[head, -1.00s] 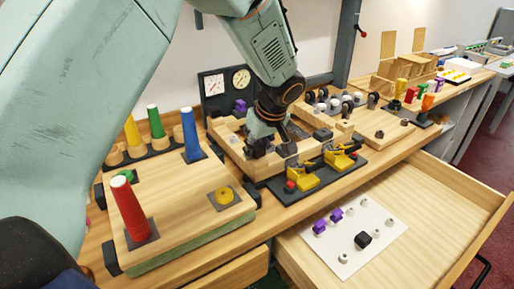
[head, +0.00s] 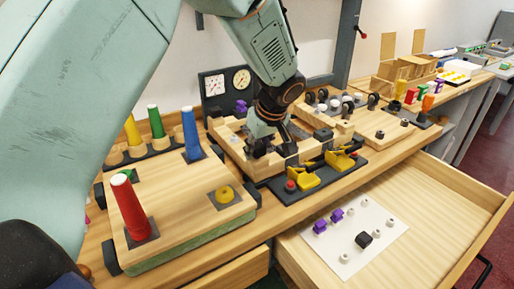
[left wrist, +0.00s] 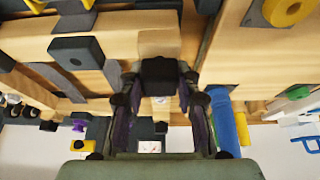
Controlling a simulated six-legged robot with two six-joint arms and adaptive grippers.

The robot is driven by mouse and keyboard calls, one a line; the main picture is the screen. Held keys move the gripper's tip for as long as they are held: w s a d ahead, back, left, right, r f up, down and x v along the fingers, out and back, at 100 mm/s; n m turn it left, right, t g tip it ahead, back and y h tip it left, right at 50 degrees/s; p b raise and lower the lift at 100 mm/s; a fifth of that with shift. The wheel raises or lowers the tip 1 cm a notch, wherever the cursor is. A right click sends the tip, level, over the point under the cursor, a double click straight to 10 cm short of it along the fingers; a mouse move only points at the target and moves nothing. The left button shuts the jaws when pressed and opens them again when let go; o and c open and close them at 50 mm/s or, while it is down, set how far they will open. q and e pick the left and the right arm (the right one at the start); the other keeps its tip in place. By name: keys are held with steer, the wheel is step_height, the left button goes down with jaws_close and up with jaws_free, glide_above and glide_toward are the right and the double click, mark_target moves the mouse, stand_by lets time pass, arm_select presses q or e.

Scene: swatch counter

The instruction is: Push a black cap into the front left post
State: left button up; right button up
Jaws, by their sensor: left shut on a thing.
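My left gripper (head: 262,147) reaches down over a wooden frame (head: 232,152) in the middle of the bench. In the left wrist view, my left gripper (left wrist: 160,85) is shut on a black cap (left wrist: 160,70) between its fingertips. The cap is at the end of a pale wooden post (left wrist: 160,35); I cannot tell how far it is pushed in. In the head view the fingers hide the cap and post. My right gripper is not in view.
Yellow clamps (head: 303,176) sit right of the frame. An open drawer (head: 440,215) holds a white sheet (head: 377,255) with purple pieces and a black block (head: 363,240).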

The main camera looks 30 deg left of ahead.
arm_select(q)
steer(key=shift+s+f, duration=0.35)
steer(key=shift+f, duration=0.2)
steer(key=o, duration=0.9)
steer(key=shift+w+a+f, duration=0.1)
steer(key=shift+w+f, duration=0.05)
steer(key=shift+w, duration=0.1)
steer(key=shift+o, duration=0.2)
steer(key=shift+o, duration=0.3)
steer(key=shift+o, duration=0.7)
steer(key=shift+s+r, duration=0.1)
steer(key=shift+r, duration=0.1)
steer(key=shift+o, duration=1.3)
steer(key=shift+w, duration=0.25)
steer(key=shift+r, duration=0.2)
steer(key=shift+r+p, duration=2.1)
steer(key=shift+r, duration=0.85)
